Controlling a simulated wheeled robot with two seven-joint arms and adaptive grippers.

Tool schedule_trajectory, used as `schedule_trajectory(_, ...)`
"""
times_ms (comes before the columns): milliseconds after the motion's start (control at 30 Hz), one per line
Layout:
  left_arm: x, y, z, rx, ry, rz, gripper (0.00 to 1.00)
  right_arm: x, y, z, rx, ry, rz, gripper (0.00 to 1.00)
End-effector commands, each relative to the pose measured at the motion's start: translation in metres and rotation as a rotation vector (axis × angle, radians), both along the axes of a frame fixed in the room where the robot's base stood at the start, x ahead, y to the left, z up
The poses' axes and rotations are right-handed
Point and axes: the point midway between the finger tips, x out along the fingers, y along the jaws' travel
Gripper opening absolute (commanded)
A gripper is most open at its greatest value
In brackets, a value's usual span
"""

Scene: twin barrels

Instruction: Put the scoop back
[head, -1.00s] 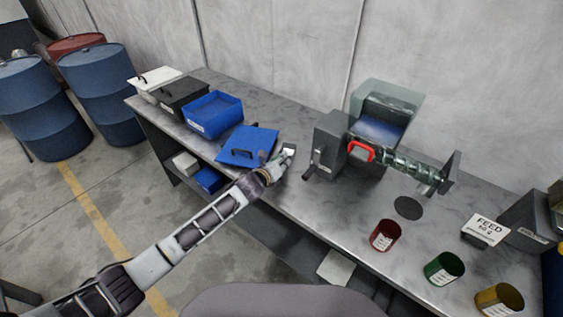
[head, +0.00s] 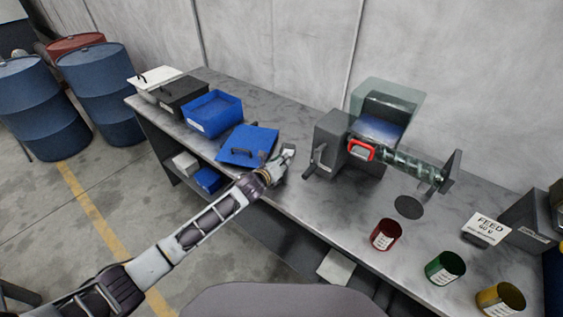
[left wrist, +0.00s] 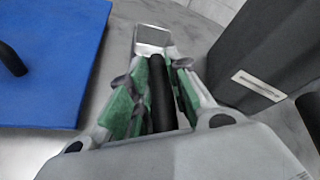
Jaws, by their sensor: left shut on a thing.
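My left gripper (head: 274,170) is shut on the scoop, near the bench's front edge and just right of the blue lid. In the left wrist view the scoop's dark handle (left wrist: 161,92) lies between the green-padded fingers of my left gripper (left wrist: 160,85). The scoop's pale metal end (left wrist: 152,38) points away from the gripper; it also shows in the head view (head: 290,150). I cannot tell whether the scoop touches the bench. An open blue bin (head: 212,114) stands behind the blue lid (head: 247,146). My right gripper is not in view.
A grey machine (head: 332,140) with a clear tube and red handle stands right of the gripper. Red (head: 385,234), green (head: 444,268) and yellow (head: 500,299) cups stand at the right front. Black (head: 183,97) and white (head: 152,82) bins stand farther left.

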Motion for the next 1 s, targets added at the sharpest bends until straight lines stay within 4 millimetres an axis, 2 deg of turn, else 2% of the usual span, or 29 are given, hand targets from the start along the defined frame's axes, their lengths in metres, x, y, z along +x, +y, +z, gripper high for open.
schedule_trajectory(200, 0.000, 0.000, -0.003, 0.000, -0.001, 0.001, 0.00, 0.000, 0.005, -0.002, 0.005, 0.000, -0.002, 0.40)
schedule_trajectory(467, 0.000, 0.000, -0.006, 0.000, -0.001, 0.001, 0.00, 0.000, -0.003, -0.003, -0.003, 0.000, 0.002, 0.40)
schedule_trajectory(500, 0.000, 0.000, -0.006, -0.001, -0.001, 0.000, 0.21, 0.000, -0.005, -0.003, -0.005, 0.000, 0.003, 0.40)
schedule_trajectory(667, 0.000, 0.000, -0.005, 0.000, -0.001, 0.001, 0.42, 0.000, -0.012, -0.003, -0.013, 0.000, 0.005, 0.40)
schedule_trajectory(900, 0.000, 0.000, -0.006, 0.000, 0.000, 0.001, 0.44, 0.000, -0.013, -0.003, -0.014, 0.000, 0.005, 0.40)
schedule_trajectory(1000, 0.000, 0.001, -0.007, 0.001, 0.002, 0.001, 0.44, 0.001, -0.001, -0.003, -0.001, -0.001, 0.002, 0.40)
